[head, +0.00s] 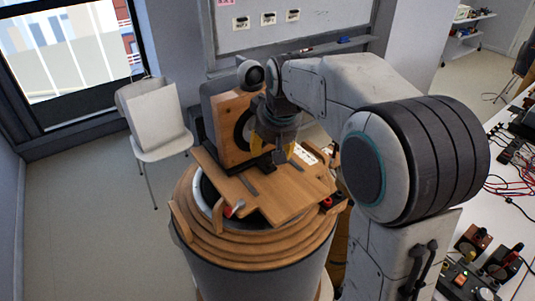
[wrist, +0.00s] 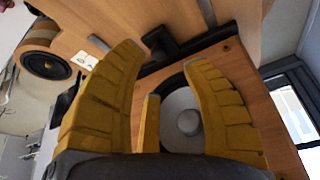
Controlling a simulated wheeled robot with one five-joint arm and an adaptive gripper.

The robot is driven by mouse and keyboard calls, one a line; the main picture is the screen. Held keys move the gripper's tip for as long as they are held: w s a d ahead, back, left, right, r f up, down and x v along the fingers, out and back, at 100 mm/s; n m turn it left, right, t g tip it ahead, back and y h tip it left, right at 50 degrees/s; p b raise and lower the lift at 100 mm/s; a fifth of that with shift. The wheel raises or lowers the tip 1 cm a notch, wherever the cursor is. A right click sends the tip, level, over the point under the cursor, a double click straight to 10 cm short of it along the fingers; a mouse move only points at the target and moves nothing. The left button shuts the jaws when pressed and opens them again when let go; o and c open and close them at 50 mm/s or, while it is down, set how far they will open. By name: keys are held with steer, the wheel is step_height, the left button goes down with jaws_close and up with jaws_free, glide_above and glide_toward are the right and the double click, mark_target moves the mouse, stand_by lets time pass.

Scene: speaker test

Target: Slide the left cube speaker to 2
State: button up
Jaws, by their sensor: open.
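A boxy wooden speaker (head: 231,118) with a dark round driver stands upright at the back left of a wooden board (head: 285,200). It appears to be the left cube speaker. In the wrist view its wooden face (wrist: 262,112) and grey driver cone (wrist: 181,118) show behind my fingers. My gripper (head: 275,147) has yellow fingers, which also show spread in the wrist view (wrist: 160,72). It is open and empty, close in front of the speaker's face; contact cannot be told. Dark strips (head: 249,185) mark the board. No number 2 is readable.
Another wooden speaker with a black cone (wrist: 45,64) shows in the wrist view, beside a white label (wrist: 85,60). The board rests on a ringed round stand (head: 255,250). A white chair (head: 158,120) stands left. Small speakers (head: 473,240) sit on the right-hand table.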

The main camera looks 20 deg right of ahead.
mark_target(269, 159)
steer(key=shift+p+x, duration=0.45)
steer(key=shift+x, duration=2.45)
steer(key=shift+o, duration=0.3)
steer(key=shift+s, duration=0.1)
steer(key=shift+r, duration=0.1)
jaws_close()
